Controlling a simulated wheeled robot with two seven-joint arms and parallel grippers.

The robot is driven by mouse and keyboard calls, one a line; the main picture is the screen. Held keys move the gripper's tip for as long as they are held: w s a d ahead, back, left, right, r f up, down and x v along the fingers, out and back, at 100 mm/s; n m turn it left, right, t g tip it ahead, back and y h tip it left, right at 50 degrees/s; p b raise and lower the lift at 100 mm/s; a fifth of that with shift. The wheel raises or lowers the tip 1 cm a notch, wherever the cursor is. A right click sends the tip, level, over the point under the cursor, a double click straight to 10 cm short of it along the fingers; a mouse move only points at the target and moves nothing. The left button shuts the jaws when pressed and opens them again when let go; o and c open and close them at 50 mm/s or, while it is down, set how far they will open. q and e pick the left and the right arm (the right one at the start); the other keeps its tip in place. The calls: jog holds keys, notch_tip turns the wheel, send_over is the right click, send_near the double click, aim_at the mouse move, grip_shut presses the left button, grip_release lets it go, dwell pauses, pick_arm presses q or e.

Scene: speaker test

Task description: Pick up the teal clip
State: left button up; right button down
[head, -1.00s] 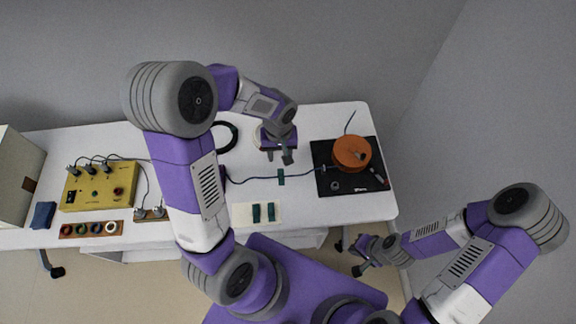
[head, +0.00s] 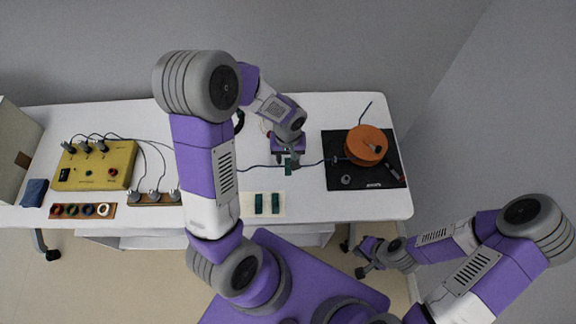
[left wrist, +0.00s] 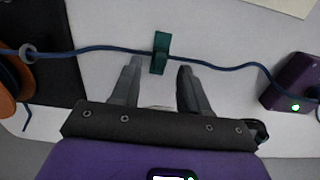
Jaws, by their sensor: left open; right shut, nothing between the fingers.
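A teal clip (head: 288,169) sits on a dark blue cable (head: 313,164) that crosses the white table. In the left wrist view the clip (left wrist: 160,50) stands across the cable, just beyond the fingertips. My left gripper (head: 287,161) is open over the table at the clip. Its two fingers also show in the left wrist view (left wrist: 158,70), one to each side of the clip's line, with nothing held. Two more teal clips (head: 259,203) (head: 275,203) lie on a cream pad (head: 249,211). My right gripper (head: 362,271) is shut and empty, off the table's front edge.
An orange spool (head: 364,147) is on a black mat (head: 345,181) to the right. A purple box (left wrist: 292,82) with a green light sits at the cable's other end. A yellow box (head: 97,180) and rings on a brown strip (head: 61,211) are at left.

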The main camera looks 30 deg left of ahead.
pick_arm(q)
notch_tip(320, 180, down, 2)
jog(key=shift+f, duration=0.15)
grip_shut()
dwell(0.4)
notch_tip(320, 180, up, 10)
jog(key=p, duration=0.2)
jog(key=shift+p, duration=0.4)
